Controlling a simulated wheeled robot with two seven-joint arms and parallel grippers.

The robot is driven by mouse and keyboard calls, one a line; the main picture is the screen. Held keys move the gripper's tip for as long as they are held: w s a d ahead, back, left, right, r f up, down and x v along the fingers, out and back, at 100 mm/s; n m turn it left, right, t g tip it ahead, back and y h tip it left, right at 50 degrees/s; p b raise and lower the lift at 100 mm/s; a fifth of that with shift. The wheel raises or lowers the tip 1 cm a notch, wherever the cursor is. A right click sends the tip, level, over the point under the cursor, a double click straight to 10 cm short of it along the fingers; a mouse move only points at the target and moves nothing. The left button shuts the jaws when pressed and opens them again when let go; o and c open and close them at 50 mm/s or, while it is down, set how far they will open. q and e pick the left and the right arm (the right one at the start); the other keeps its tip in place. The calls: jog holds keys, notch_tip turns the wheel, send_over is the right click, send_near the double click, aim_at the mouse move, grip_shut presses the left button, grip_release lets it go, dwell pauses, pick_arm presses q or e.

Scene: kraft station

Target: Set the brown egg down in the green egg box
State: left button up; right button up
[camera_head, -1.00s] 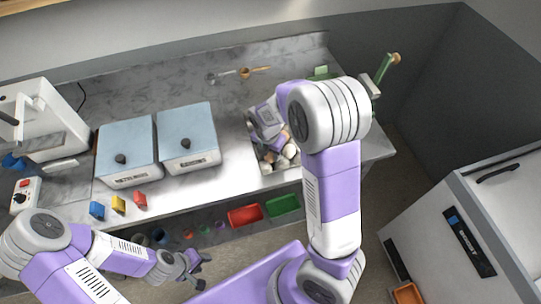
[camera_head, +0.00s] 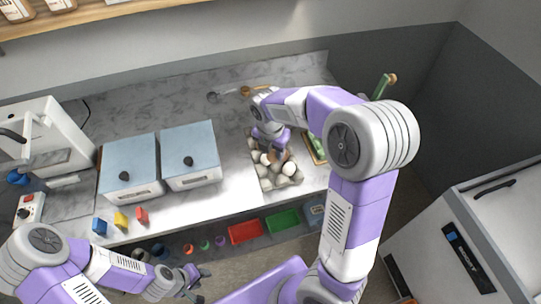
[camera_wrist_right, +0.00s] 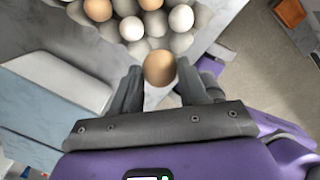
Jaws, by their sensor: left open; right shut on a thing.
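My right gripper (camera_wrist_right: 160,88) is shut on a brown egg (camera_wrist_right: 160,68), which sits between its fingertips in the right wrist view. In the head view this gripper (camera_head: 274,152) is over the back part of the grey egg tray, and its wrist hides part of the tray. The green egg box (camera_head: 314,149) stands just right of the tray, partly hidden behind my right arm. My left gripper (camera_head: 193,283) is open and empty, low in front of the counter.
The grey egg tray (camera_head: 283,182) holds several white and brown eggs. Two blue-lidded units (camera_head: 190,152) stand left of it. Small blue, yellow and red blocks lie at the counter's front edge. Red (camera_head: 244,232) and green bins (camera_head: 283,221) are below.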

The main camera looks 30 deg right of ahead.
jog(key=d+f, duration=0.3)
jog(key=d, duration=1.9)
jog(key=shift+p, duration=0.35)
jog(key=shift+w+f, duration=0.1)
jog(key=shift+f, duration=0.15)
jog(key=shift+f+b, duration=0.9)
jog(key=shift+f, duration=0.3)
jog(key=shift+f+b, duration=1.55)
jog(key=shift+f, duration=0.85)
jog(key=o, duration=0.8)
